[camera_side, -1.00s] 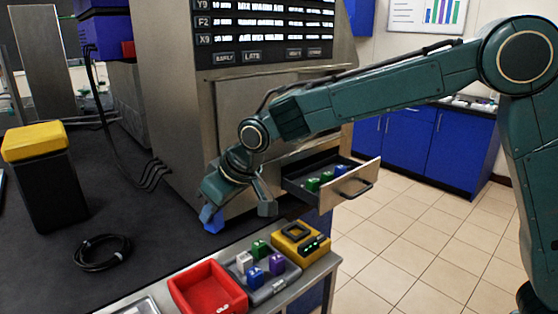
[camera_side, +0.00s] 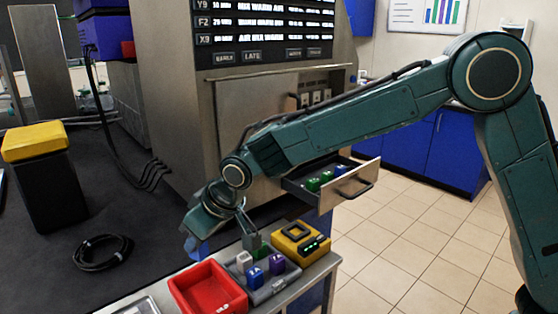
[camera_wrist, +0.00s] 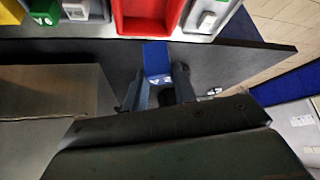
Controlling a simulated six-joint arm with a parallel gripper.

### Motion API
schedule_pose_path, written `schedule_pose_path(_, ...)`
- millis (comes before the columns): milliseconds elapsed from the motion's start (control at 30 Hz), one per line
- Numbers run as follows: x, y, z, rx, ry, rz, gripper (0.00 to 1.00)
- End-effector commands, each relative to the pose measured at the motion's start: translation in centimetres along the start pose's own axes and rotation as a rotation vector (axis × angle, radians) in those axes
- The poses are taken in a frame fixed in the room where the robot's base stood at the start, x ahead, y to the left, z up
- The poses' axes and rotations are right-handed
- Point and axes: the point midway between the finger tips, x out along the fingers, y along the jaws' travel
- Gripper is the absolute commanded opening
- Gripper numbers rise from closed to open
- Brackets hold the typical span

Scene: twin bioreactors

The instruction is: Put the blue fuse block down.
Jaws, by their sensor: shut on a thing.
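My gripper (camera_side: 197,238) is shut on the blue fuse block (camera_side: 203,248), low over the dark bench and left of the open drawer in the side view. In the wrist view the block (camera_wrist: 156,58) sticks out between the two fingertips of my gripper (camera_wrist: 158,88). The red tray (camera_side: 182,301) is just in front of the block in the side view. The grey rack (camera_side: 284,283) to its right holds several coloured blocks. I cannot tell whether the held block touches the bench.
The open drawer (camera_side: 336,199) holds green and blue blocks. A yellow device (camera_side: 317,252) stands beside the rack. A coiled black cable (camera_side: 83,262) and a yellow-topped black bin (camera_side: 45,190) are at left. The dark bench between them is clear.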

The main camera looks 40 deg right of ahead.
Motion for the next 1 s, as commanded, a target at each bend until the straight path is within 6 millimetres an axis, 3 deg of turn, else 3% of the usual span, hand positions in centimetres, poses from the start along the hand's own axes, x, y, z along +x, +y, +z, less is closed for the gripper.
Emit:
schedule_pose_path(433, 6.8, 0.0, 4.4, 0.001, -0.003, 0.0, 0.04)
schedule_pose_path(1000, 9.2, 0.0, 5.9, 0.0, -0.002, 0.0, 0.04)
